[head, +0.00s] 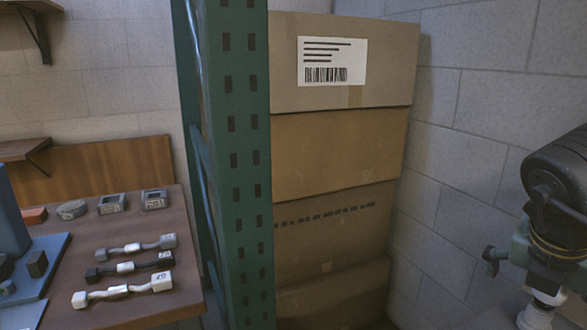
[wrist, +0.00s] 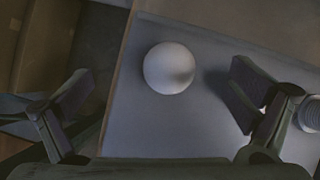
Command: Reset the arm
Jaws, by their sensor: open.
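My gripper (wrist: 164,88) shows in the wrist view with its two dark fingers spread wide apart, one at left and one at right. It is open and nothing is held between the fingers. A white round ball-like part (wrist: 168,68) appears between and beyond the fingers, resting on a grey-blue flat surface (wrist: 200,130). I cannot tell how far it is from the fingertips. My gripper is not seen in the head view.
In the head view a brown table (head: 190,290) at left holds several small parts, including a white bone-shaped one (head: 123,289), and a blue mat (head: 40,265). A green post (head: 232,160) and stacked cardboard boxes (head: 340,150) stand centrally. A dark-topped device (head: 560,170) stands at right.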

